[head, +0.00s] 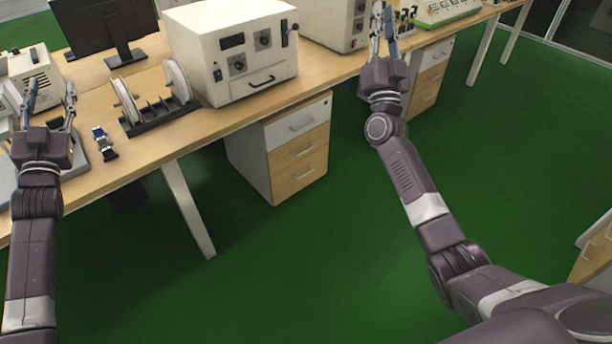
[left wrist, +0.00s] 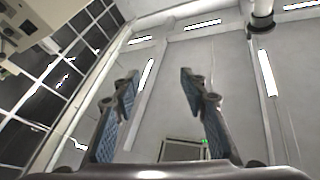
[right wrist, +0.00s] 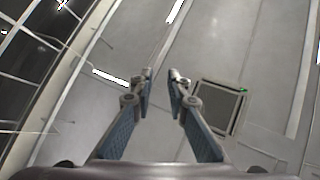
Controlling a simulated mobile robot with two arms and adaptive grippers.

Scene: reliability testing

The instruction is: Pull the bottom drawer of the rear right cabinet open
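A drawer cabinet (head: 430,75) with a white top drawer and wooden drawers below stands under the bench at the right. Its bottom drawer (head: 424,99) looks shut; my right arm stands in front of the cabinet's left side. My right gripper (head: 383,14) points up, narrowly open and empty, above and left of the right cabinet. My left gripper (head: 52,92) is open and empty over the bench's left end.
The wooden bench (head: 150,145) carries a white instrument box (head: 235,55), a spool rack (head: 155,95), a monitor (head: 100,25) and a green-edged device (head: 445,10). A bench leg (head: 188,208) stands left of the nearer cabinet. Green floor (head: 300,260) in front is clear. Wooden furniture (head: 594,258) shows at the right edge.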

